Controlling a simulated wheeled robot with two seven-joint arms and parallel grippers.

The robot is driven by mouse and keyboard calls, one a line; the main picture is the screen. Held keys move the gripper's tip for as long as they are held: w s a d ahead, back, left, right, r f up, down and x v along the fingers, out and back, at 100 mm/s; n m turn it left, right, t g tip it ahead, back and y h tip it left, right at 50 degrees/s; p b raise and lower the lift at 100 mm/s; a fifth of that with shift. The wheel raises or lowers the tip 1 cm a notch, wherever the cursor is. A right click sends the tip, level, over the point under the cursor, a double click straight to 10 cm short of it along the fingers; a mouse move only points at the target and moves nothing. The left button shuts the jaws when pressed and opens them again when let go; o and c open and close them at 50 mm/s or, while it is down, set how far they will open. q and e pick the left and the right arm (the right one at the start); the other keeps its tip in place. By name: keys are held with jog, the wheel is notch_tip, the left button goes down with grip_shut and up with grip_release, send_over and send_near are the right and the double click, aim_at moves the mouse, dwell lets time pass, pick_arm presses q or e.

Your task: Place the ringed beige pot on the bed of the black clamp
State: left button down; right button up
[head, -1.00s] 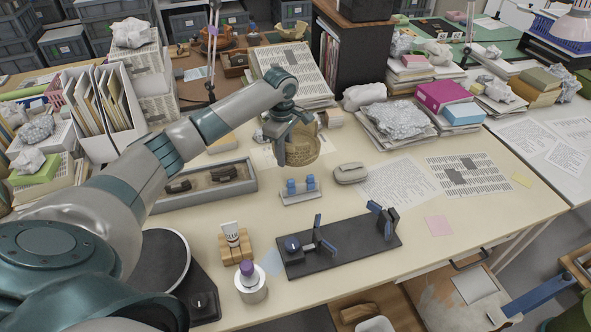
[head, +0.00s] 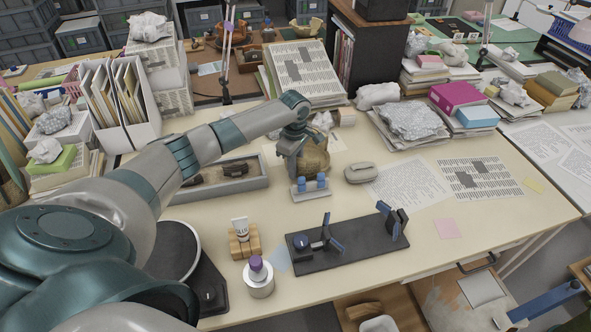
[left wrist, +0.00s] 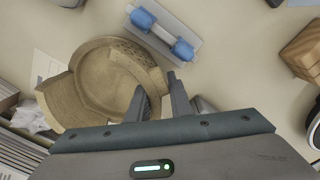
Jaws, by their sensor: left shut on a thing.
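The beige pot (head: 316,161) is in the middle of the head view, broken at the rim. In the left wrist view the pot (left wrist: 98,92) shows its round hollow inside and an uneven, broken rim. My left gripper (head: 294,172) is shut on the pot's wall. The fingers (left wrist: 160,98) in the left wrist view are at the pot's right side, one reaching over the wall. The black clamp (head: 350,257) lies nearer the front edge of the table, with a dark flat bed, blue-edged upright jaws and a blue knob. Its bed is empty. My right gripper is not in view.
A small rack with blue pieces (head: 311,187) stands just in front of the pot. A grey oval case (head: 361,173) lies to its right. A glue tube (head: 240,229) on a wooden block and a purple-capped bottle (head: 257,270) stand left of the clamp. A grey tray (head: 262,181) lies behind.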

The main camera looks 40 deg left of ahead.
pick_arm(q)
jog(key=shift+w+f, duration=0.1)
jog(key=shift+f, duration=0.45)
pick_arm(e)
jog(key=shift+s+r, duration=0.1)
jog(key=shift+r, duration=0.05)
pick_arm(q)
jog(key=shift+f, duration=0.1)
jog(key=c, duration=1.6)
grip_release()
jog(key=shift+f, duration=0.1)
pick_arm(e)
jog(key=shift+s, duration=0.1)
